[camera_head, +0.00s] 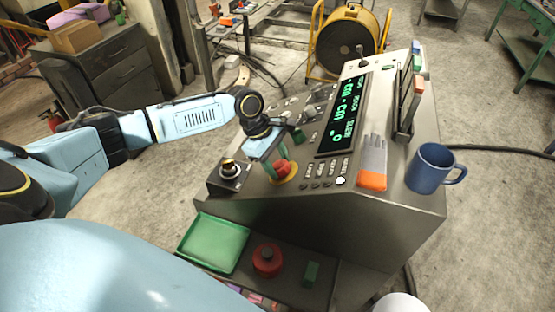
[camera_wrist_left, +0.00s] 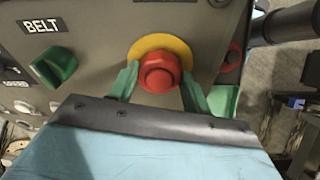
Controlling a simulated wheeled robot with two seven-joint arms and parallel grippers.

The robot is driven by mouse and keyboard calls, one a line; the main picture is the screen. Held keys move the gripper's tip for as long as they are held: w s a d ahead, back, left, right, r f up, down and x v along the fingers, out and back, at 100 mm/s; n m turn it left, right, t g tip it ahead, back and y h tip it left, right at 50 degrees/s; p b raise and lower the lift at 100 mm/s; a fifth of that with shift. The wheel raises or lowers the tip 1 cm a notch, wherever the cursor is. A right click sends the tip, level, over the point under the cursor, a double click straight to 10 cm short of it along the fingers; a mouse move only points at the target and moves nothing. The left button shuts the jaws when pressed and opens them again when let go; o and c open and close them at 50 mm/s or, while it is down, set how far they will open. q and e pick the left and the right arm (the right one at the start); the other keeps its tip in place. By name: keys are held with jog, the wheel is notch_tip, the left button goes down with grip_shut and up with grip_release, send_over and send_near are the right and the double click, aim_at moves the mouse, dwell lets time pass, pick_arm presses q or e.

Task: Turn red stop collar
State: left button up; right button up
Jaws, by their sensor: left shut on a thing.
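The red stop collar (camera_head: 282,167) sits on a yellow disc at the near left of the sloping control console (camera_head: 320,208). In the left wrist view the collar (camera_wrist_left: 159,72) stands in front of the yellow disc (camera_wrist_left: 150,45). My left gripper (camera_head: 279,163) reaches down to it from above. In the left wrist view the green fingers of my left gripper (camera_wrist_left: 160,90) are on either side of the collar, shut on it. The far side of the collar is hidden. My right gripper is not in view.
A green knob labelled BELT (camera_wrist_left: 54,67) is beside the collar. A joystick (camera_head: 230,169) stands to the left. Below are a green tray (camera_head: 213,243) and a red round part (camera_head: 267,260).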

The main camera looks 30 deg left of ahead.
pick_arm(q)
jog(key=shift+r+m+p, duration=0.15)
jog(key=shift+m+p, duration=0.35)
jog(key=shift+p, duration=0.3)
jog(key=shift+m+p, duration=0.5)
jog(key=shift+m, duration=0.3)
jog(key=m, duration=0.1)
jog(key=m+t, duration=0.1)
jog(key=m, duration=0.1)
jog(key=shift+s+f, duration=0.15)
jog(key=shift+f, duration=0.05)
jog(key=shift+s+m, duration=0.1)
jog(key=shift+m, duration=1.6)
jog(key=shift+f, duration=0.1)
jog(key=o, duration=1)
jog(key=shift+a, duration=0.1)
